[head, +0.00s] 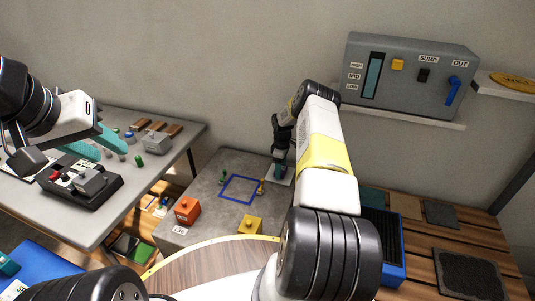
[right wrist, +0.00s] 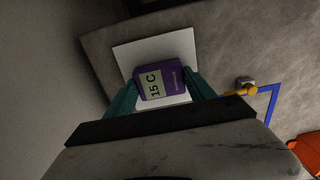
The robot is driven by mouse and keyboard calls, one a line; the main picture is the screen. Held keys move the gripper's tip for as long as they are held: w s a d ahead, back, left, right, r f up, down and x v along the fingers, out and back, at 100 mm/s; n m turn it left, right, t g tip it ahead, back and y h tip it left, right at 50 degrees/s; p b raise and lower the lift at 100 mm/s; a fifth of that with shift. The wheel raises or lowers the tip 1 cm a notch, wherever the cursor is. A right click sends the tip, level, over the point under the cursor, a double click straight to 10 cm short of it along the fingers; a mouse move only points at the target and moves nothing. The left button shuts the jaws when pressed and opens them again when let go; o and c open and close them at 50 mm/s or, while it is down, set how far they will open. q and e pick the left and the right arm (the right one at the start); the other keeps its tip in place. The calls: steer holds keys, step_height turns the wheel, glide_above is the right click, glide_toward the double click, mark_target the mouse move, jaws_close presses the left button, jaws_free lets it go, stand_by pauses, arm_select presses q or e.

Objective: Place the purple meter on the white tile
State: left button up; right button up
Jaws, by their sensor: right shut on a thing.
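The purple meter (right wrist: 172,85), with a pale "15 C" label, is between the teal fingers of my right gripper (right wrist: 161,82) in the right wrist view. My right gripper is shut on it. The white tile (right wrist: 130,55) lies directly behind the meter in that view, its edges showing around it. I cannot tell whether the meter touches the tile. In the head view the tile (head: 289,178) is partly hidden by my right gripper (head: 279,169). My left gripper (head: 103,143), with teal fingers spread apart, is open above the grey table at left.
A blue square outline (head: 240,190) marks the stone-like slab, with a small yellow valve (head: 261,187) beside the tile. An orange block (head: 187,210) and a yellow block (head: 249,226) stand toward the front.

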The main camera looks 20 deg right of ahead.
steer(key=o, duration=1.5)
steer(key=shift+c, duration=0.2)
steer(key=s+a+r+m+t, duration=0.1)
steer(key=a+r, duration=0.2)
steer(key=r, duration=1.2)
steer(key=s+a+r+m, duration=0.1)
steer(key=a+r, duration=0.1)
steer(key=r, duration=1.2)
steer(key=s+a+r+m+t, duration=0.1)
steer(key=s+a+r, duration=0.25)
steer(key=r, duration=0.35)
steer(key=s+a+r+m+t, duration=0.1)
steer(key=s+a+r, duration=0.1)
steer(key=s+r, duration=0.4)
steer(key=s+a+r+m+t, duration=0.1)
steer(key=s+a+r+m, duration=0.1)
steer(key=s, duration=0.7)
steer(key=s+a+r+m+t+y, duration=0.1)
steer(key=s+a+r+m, duration=0.1)
steer(key=s, duration=0.7)
steer(key=s+a+r+m+t+y, duration=0.1)
steer(key=s+a+r, duration=0.3)
steer(key=s, duration=0.5)
steer(key=shift+a+r+m, duration=0.35)
steer(key=shift+a+m, duration=0.15)
steer(key=shift+a, duration=0.35)
